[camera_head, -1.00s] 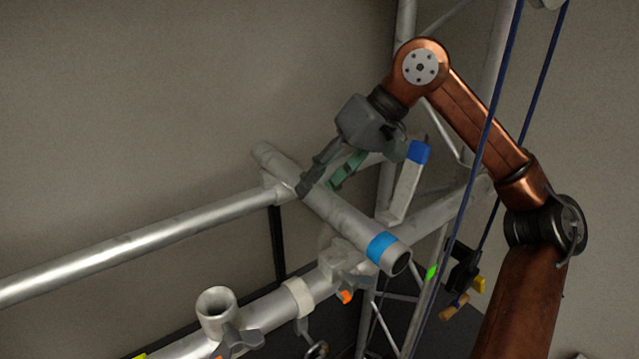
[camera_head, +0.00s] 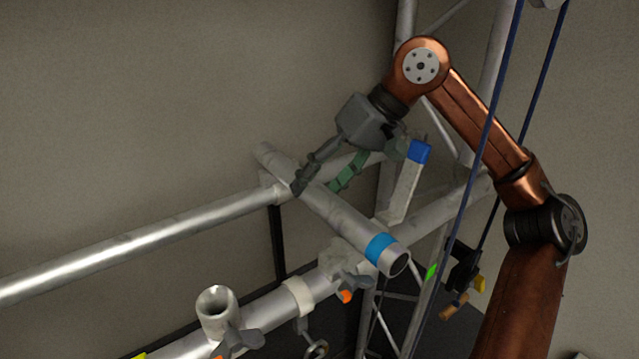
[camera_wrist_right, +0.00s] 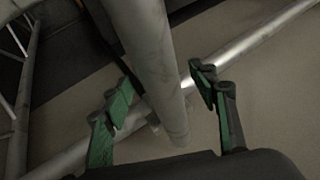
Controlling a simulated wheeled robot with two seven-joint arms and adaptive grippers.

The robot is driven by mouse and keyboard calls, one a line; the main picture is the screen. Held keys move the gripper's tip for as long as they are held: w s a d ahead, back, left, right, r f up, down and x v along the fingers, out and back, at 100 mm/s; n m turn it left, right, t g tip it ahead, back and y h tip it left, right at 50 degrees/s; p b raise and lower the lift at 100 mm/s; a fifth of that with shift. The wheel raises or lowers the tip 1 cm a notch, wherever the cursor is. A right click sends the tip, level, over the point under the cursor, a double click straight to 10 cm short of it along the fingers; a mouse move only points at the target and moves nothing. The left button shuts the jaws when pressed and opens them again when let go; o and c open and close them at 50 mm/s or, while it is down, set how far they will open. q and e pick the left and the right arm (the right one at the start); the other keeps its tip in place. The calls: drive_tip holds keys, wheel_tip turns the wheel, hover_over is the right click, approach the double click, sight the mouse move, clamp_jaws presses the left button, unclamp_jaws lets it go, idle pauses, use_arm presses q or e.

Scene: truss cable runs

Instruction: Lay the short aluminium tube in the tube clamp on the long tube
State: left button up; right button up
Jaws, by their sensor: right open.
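The short aluminium tube (camera_head: 340,215), with a blue band near its open end, lies crosswise over the long tube (camera_head: 262,312). Its blue-banded end is above the tube clamp (camera_head: 338,258); the tube hides part of the clamp, so I cannot tell how fully it is seated. Its far end meets the other rail. My right gripper (camera_head: 322,186) is open, its fingers on either side of the short tube's far half. In the right wrist view the short tube (camera_wrist_right: 150,50) runs between the spread green-padded fingers (camera_wrist_right: 162,92), with gaps at both sides. My left gripper is not in view.
A second rail (camera_head: 140,248) runs behind at the left. A pale upright piece with a blue tip (camera_head: 405,185) stands close to my right gripper. A short upright socket (camera_head: 217,305) and a white collar (camera_head: 298,296) sit on the long tube. Blue ropes (camera_head: 492,120) hang before my right arm.

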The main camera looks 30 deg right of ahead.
drive_tip(key=v, duration=1.2)
